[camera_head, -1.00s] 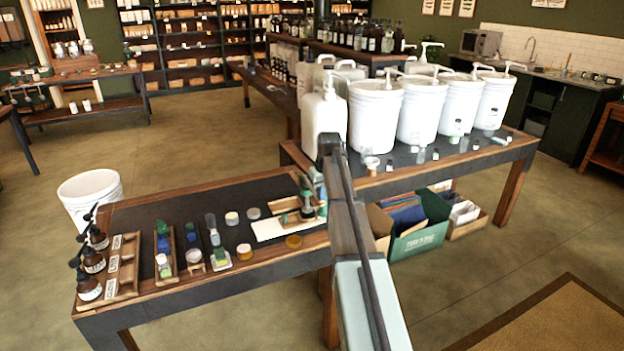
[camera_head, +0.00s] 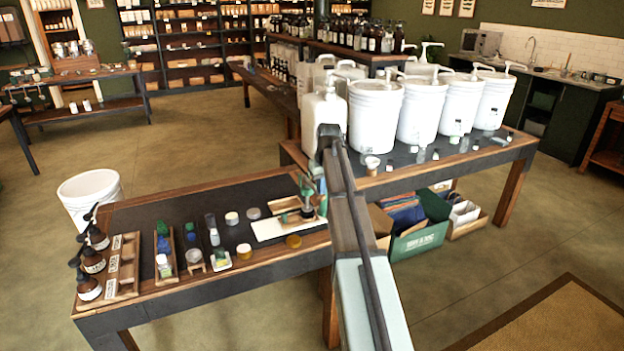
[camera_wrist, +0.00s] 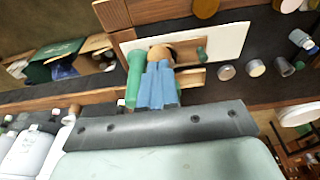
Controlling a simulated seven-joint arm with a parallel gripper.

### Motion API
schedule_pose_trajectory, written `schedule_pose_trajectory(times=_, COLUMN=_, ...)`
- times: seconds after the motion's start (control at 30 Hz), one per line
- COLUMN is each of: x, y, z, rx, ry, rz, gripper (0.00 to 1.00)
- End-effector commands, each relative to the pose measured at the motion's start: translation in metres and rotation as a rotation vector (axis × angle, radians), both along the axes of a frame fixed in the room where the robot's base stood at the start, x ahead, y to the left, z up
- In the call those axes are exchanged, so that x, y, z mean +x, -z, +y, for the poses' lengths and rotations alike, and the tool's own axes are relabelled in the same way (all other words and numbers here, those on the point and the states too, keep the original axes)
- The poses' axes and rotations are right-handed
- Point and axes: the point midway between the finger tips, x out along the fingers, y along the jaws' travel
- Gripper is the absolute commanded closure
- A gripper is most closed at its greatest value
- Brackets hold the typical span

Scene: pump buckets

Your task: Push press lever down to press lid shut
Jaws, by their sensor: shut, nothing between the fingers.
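The wooden press (camera_head: 287,207) stands on a white board (camera_head: 270,229) at the right end of the low table. In the wrist view the press (camera_wrist: 191,77) lies partly hidden behind my fingers. A green upright handle (camera_wrist: 134,76), which looks like the press lever, stands just left of my gripper (camera_wrist: 158,68). My blue fingers are shut together and empty, close beside the handle; I cannot tell whether they touch it. A round tan top (camera_wrist: 161,51) shows just beyond my fingertips. The lid is hidden or too small to tell.
Jars and small containers (camera_head: 232,218) stand left of the press. White buckets (camera_head: 375,112) and a white jug (camera_head: 322,118) stand on the higher table behind my arm. Green box (camera_head: 420,240) sits underneath.

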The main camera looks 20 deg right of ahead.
Motion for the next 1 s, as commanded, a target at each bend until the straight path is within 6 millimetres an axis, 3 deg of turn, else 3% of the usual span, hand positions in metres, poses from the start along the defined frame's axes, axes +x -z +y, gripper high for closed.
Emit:
schedule_pose_trajectory(times=0.7, x=0.003, y=-0.059, z=0.0, rx=0.0, ry=0.0, rz=0.0, gripper=1.0)
schedule_pose_trajectory(times=1.0, x=0.004, y=-0.073, z=0.0, rx=0.0, ry=0.0, rz=0.0, gripper=1.0)
